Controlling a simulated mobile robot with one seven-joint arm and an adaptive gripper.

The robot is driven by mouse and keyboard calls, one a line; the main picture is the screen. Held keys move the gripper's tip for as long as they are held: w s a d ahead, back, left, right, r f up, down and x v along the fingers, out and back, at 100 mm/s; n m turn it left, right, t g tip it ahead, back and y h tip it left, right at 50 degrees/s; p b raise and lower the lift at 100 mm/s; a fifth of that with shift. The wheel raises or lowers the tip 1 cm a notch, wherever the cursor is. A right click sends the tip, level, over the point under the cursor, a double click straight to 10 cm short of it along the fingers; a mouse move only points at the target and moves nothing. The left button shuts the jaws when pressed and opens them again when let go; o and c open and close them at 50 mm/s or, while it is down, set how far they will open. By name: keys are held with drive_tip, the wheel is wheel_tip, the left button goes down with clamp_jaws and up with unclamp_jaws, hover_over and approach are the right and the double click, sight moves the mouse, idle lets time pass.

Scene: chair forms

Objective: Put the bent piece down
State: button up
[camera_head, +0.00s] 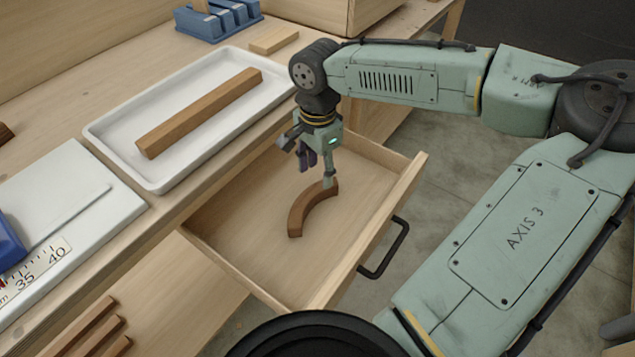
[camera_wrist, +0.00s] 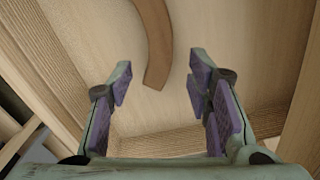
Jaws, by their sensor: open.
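The bent piece (camera_head: 312,207) is a curved brown wooden strip. It lies in the open drawer (camera_head: 255,255), on the drawer's floor. My gripper (camera_head: 318,170) is over the drawer, at the far end of the bent piece, and one finger covers a little of that end. In the wrist view my gripper (camera_wrist: 157,100) is open, with its purple pads wide apart and nothing between them. The bent piece (camera_wrist: 154,45) shows there ahead of the fingertips, its near end between their lines. The drawer floor (camera_wrist: 245,35) lies beneath it.
A white tray (camera_head: 103,150) with a straight wooden bar (camera_head: 200,112) stands on the bench left of the drawer. A blue rack (camera_head: 215,22) and a small wood block (camera_head: 273,40) are behind. A black handle (camera_head: 385,250) is on the drawer front.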

sight(317, 188)
wheel_tip(317, 188, up, 6)
drive_tip(key=shift+f, duration=0.1)
idle(1.4)
